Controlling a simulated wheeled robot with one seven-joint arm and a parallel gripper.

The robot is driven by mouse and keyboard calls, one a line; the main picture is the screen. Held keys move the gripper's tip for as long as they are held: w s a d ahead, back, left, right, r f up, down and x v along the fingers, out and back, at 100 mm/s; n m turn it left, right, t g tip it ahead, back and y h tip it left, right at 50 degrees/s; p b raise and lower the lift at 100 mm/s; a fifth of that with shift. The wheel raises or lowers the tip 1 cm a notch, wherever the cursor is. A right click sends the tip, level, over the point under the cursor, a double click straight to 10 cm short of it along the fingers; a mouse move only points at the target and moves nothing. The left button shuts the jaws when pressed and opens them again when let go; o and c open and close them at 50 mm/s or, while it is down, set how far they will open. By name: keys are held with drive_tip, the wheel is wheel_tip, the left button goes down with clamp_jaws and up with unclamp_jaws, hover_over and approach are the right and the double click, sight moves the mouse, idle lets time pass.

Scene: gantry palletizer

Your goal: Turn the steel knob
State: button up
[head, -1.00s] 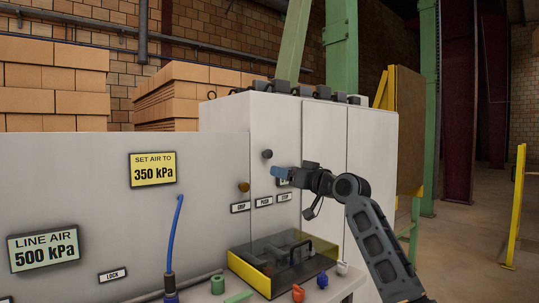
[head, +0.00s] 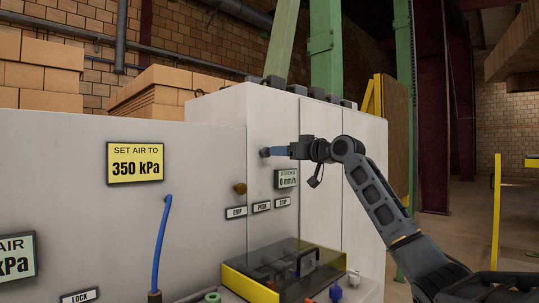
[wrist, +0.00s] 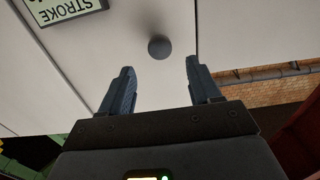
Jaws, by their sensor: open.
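The steel knob (head: 264,153) is a small dark grey round knob on the white cabinet front, above the brass knob (head: 240,188). In the wrist view the steel knob (wrist: 159,47) sits just beyond the fingertips, about midway between them. My gripper (head: 272,152) comes in from the right with its blue fingers beside the knob in the head view. In the wrist view my gripper (wrist: 160,68) is open and empty, its two fingers spread wider than the knob. The head view does not clearly show whether a finger touches the knob.
A STROKE display (head: 287,179) reading 0 mm/s is right below my gripper. Small labels (head: 261,207) lie lower. A yellow-edged clear box (head: 250,283) stands on the ledge beneath. A blue hose (head: 160,240) rises at the left, below the 350 kPa sign (head: 135,163).

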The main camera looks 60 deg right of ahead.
sight(268, 151)
drive_tip(key=x, duration=0.5)
drive_tip(key=shift+w+p, duration=0.4)
drive_tip(key=shift+w, duration=0.05)
drive_tip(key=c, duration=1)
